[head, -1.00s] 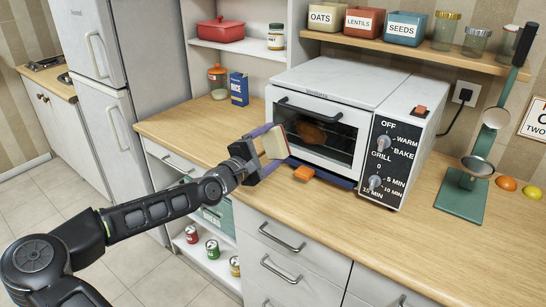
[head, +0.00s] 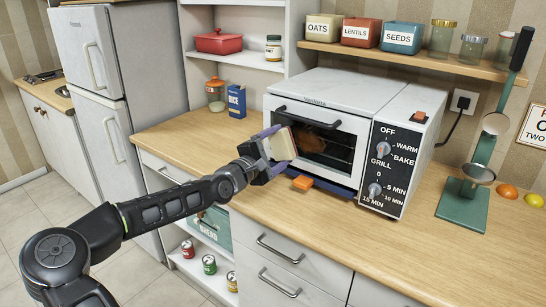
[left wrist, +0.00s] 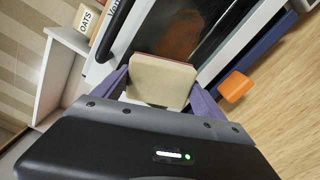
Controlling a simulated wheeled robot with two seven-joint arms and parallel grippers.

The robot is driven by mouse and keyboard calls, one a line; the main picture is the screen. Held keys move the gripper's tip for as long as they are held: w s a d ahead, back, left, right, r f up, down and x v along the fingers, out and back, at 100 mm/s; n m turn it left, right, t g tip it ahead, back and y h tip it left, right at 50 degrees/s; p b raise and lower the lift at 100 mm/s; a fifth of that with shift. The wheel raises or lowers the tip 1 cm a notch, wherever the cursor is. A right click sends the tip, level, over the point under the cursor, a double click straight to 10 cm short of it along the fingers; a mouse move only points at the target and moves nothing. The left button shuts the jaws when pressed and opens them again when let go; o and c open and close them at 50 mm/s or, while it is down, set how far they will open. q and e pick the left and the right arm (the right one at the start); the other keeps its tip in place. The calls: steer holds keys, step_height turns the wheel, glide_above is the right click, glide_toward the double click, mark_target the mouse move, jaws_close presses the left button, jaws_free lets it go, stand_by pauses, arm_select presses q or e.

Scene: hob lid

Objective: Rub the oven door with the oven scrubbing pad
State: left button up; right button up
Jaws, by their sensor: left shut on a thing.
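The toaster oven (head: 335,88) stands on the wooden counter with its glass door (head: 325,146) shut. My left gripper (head: 275,147) is shut on the scrubbing pad (head: 281,144), a cream block with a reddish far side. The pad is at the left part of the oven door; whether it touches the glass I cannot tell. In the left wrist view the pad (left wrist: 160,80) sits between the purple fingers, with the dark door glass (left wrist: 195,35) just beyond it. My right gripper is not in view.
An orange block (head: 302,183) lies at the oven's front left on a blue strip. A blue rice box (head: 236,101) and a jar (head: 216,95) stand left of the oven. A green ladle stand (head: 464,200) is at the right. The counter front is clear.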

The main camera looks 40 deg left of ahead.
mark_target(327, 149)
arm_select(q)
steer(key=shift+w, duration=0.65)
steer(key=shift+w+b, duration=0.35)
steer(key=shift+w, duration=0.5)
stand_by(0.4)
steer(key=shift+d, duration=1.85)
steer(key=shift+d, duration=0.15)
steer(key=shift+w+d+p, duration=0.1)
steer(key=shift+d+p, duration=0.35)
steer(key=shift+d, duration=1.3)
steer(key=shift+d, duration=1.9)
